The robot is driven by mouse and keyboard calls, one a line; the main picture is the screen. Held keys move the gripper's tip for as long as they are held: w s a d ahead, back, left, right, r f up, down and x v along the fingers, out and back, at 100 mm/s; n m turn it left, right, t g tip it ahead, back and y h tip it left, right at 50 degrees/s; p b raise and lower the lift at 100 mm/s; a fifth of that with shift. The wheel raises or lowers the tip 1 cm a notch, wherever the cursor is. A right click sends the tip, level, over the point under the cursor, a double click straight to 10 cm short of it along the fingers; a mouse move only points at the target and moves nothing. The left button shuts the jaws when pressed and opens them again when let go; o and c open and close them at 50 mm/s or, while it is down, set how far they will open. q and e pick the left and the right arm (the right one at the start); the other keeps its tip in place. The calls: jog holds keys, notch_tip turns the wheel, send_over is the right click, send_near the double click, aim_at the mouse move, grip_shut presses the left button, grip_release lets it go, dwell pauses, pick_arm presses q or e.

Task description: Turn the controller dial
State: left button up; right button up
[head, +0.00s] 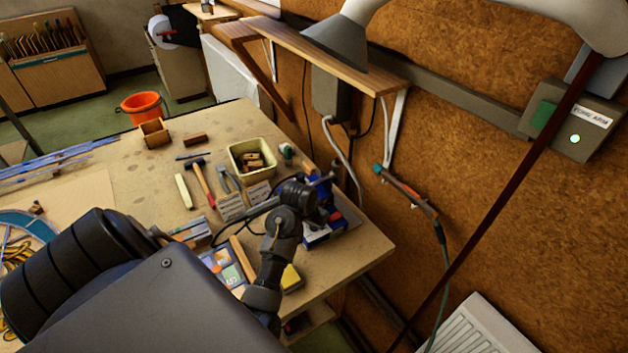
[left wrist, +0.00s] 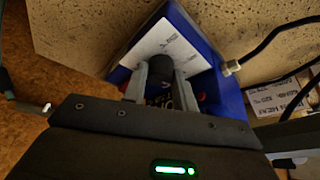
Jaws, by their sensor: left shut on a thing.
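The controller is a blue box (left wrist: 215,50) with a white printed label (left wrist: 165,50) on its face, seen close up in the left wrist view. In the head view the blue controller (head: 325,230) sits near the bench's right corner, partly hidden by my arm. Its black dial (left wrist: 161,72) stands between the two grey fingers of my left gripper (left wrist: 162,80), which is shut on it. In the head view my left gripper (head: 318,190) is at the controller, and the dial is hidden. Any pointer or scale mark on the dial cannot be made out. My right gripper is not in view.
On the wooden bench (head: 130,180) are a cream bin (head: 235,160), a hammer (head: 200,180), pliers and small blocks. A black cable (left wrist: 275,38) plugs into the controller's side. A wooden shelf (head: 330,50) and a hanging iron (head: 405,190) are on the wall.

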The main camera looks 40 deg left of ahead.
pick_arm(q)
jog(key=shift+m+h, duration=0.6)
jog(key=shift+m, duration=0.9)
jog(key=shift+a, duration=0.1)
jog(key=o, duration=1)
jog(key=shift+r, duration=0.1)
jog(key=shift+c, duration=0.2)
jog(key=v, duration=0.7)
jog(key=shift+r, duration=0.25)
jog(key=shift+s, duration=0.15)
